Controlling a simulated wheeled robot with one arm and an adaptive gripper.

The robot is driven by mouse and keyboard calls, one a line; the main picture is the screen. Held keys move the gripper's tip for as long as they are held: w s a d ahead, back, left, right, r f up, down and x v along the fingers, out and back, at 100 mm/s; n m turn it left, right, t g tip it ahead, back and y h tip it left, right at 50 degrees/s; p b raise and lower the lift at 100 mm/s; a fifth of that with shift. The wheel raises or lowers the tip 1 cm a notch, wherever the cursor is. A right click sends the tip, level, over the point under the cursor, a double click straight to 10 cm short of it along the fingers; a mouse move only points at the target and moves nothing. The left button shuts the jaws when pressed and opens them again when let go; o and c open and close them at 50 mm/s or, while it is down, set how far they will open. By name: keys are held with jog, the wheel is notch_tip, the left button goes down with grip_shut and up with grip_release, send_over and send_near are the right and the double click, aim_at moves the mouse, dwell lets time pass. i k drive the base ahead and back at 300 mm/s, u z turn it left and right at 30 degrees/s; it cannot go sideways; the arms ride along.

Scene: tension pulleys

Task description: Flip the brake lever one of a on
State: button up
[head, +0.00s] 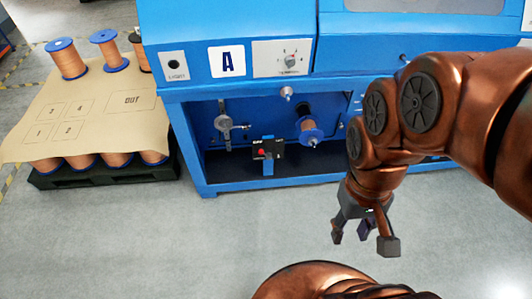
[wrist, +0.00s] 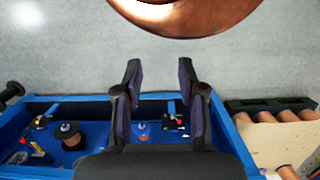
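The lever tip points to the left; the small lettering on the box is hard to read. My gripper (head: 362,238) hangs to the right of and in front of the box, with its fingers spread, empty and apart from the machine. In the wrist view my gripper (wrist: 160,75) also shows open; a black brake box (wrist: 172,122) appears beyond its right finger.
A pallet of spools under a tan sheet (head: 85,105) stands at the left. The wrist view shows another brake box (wrist: 40,122) at left. Grey floor before the machine is clear.

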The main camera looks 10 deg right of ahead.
aim_at(268, 155)
jog(key=k, duration=0.55)
jog(key=u, duration=0.9)
jog(key=i, duration=1.05)
jog(key=z, duration=0.15)
